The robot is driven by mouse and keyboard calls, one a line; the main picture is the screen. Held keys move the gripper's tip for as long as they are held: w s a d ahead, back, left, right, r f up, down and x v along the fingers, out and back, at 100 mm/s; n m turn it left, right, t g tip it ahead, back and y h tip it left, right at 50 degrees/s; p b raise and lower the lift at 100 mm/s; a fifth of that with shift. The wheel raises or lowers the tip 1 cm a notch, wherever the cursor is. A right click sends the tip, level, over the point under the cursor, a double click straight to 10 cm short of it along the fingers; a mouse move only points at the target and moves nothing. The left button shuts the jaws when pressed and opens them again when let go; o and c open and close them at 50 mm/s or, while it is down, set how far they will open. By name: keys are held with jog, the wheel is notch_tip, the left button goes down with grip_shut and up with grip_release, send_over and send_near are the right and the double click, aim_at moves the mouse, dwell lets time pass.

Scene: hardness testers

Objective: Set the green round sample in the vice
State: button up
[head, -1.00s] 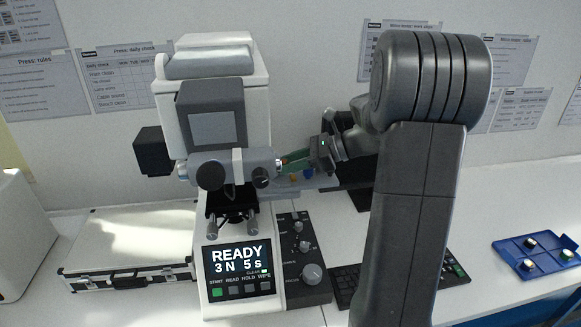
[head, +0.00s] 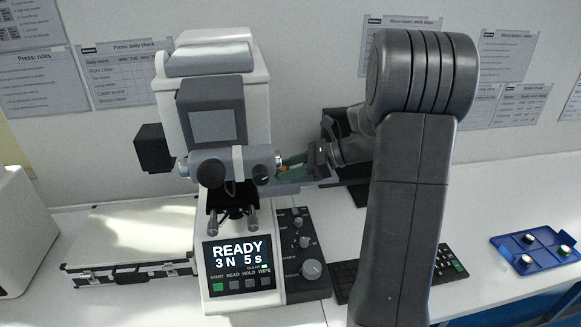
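The hardness tester (head: 258,120) stands left of centre, its screen reading READY. A dark part with two metal rods (head: 224,222), probably the vice, sits below its head, partly in shadow. My gripper (head: 287,166) reaches in from the right beside the tester's head, pointing left. Green and a small orange spot show at its fingers. I cannot tell whether the green is the round sample or part of the fingers, nor whether they are closed. My own arm hides part of the bench.
A blue tray (head: 552,262) with several small round samples lies at the far right. A silver case (head: 135,235) lies left of the tester. A control panel with knobs (head: 303,262) and a dark keyboard (head: 345,275) sit at its right.

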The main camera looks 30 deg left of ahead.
jog(key=shift+o, duration=1.1)
jog(key=shift+d+f, duration=0.15)
jog(key=shift+f, duration=0.2)
jog(key=shift+r, duration=0.2)
jog(key=v, duration=0.4)
jog(key=b+v, duration=0.1)
jog(key=v, duration=0.3)
jog(key=r+v, duration=0.1)
jog(key=v, duration=0.3)
jog(key=shift+w+b, duration=0.15)
jog(key=shift+b, duration=0.2)
jog(key=shift+a, duration=0.25)
